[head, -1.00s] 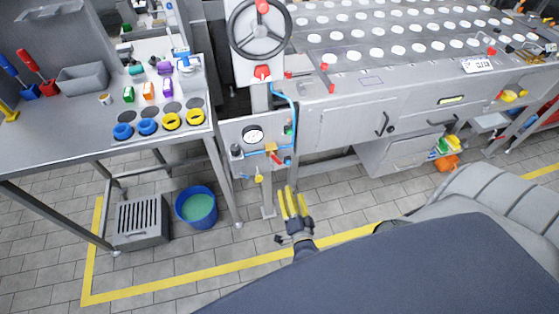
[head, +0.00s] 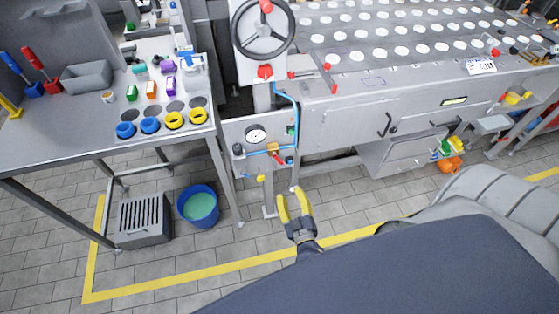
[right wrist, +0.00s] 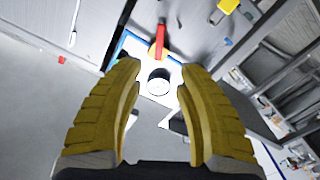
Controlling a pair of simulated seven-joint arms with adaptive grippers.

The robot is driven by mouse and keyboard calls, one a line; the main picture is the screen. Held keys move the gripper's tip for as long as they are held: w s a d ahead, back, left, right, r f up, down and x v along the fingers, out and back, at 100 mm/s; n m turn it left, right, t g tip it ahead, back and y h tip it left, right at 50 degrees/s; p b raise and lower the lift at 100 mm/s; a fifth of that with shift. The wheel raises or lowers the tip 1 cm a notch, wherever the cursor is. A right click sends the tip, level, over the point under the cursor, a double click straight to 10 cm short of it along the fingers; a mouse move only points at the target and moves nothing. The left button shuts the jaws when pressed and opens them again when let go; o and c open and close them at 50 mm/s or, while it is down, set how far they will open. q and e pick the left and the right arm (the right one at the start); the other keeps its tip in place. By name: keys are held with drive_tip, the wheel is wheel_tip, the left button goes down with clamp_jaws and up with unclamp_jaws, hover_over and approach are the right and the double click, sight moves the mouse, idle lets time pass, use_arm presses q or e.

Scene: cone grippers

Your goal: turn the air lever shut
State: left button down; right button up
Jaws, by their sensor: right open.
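The air lever (head: 279,160) is a small red handle by a brass valve (head: 273,148) on the grey panel below the handwheel. In the right wrist view a red handle (right wrist: 160,42), which looks like the same lever, lies beyond the fingertips. My right gripper (head: 293,197) has yellow fingers. It is open and empty, below and slightly right of the lever in the head view, apart from it. In the right wrist view its fingers (right wrist: 160,70) stand spread on either side of a pale round part (right wrist: 158,82). My left gripper is not in view.
A pressure gauge (head: 256,134) and blue pipe (head: 276,92) are close to the valve. A small yellow part (head: 261,178) hangs under the panel. The handwheel (head: 263,30) is above. A blue bucket (head: 198,206) stands on the floor at the left. The floor around the gripper is clear.

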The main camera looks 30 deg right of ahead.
sight(280, 162)
drive_tip(key=x, duration=1.6)
clamp_jaws()
